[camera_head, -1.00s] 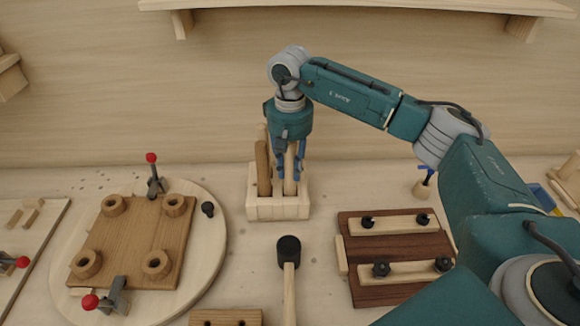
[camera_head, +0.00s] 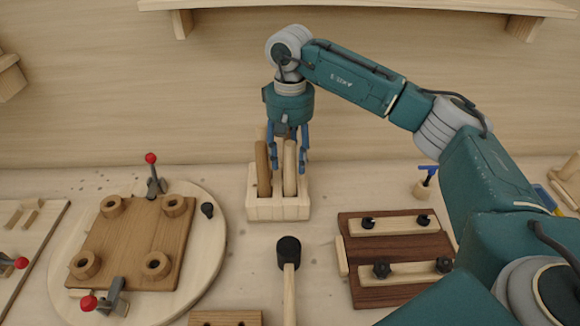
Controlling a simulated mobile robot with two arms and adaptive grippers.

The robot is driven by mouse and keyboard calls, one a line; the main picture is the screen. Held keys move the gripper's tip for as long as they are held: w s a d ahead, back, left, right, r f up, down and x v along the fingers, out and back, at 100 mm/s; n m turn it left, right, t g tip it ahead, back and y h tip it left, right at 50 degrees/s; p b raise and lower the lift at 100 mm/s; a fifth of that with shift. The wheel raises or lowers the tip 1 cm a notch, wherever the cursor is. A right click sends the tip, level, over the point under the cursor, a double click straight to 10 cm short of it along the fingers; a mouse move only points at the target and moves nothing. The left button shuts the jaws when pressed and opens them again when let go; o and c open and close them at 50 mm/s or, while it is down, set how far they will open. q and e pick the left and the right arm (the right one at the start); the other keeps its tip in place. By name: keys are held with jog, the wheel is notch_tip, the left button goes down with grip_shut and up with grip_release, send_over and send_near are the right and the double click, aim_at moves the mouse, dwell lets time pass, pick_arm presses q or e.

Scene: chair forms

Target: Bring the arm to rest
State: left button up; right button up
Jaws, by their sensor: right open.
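My right arm reaches in from the right. Its gripper (camera_head: 289,165) points down, open, just above a light wooden holder block (camera_head: 278,211). Two wooden pieces stand upright in the holder: a darker one (camera_head: 263,168) on the left and a paler one (camera_head: 290,167) on the right. The blue fingers are near the top of the paler piece, and I cannot tell whether they touch it. My left gripper is not in view.
A round board (camera_head: 208,262) carries a brown wooden plate (camera_head: 128,243) with rings and red-knobbed clamps (camera_head: 153,176). A black-headed mallet (camera_head: 288,252) lies in front of the holder. A dark board (camera_head: 385,294) with knobbed bars lies to the right. A shelf (camera_head: 360,7) runs above.

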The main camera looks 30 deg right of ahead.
aim_at(290, 143)
notch_tip(290, 143, up, 8)
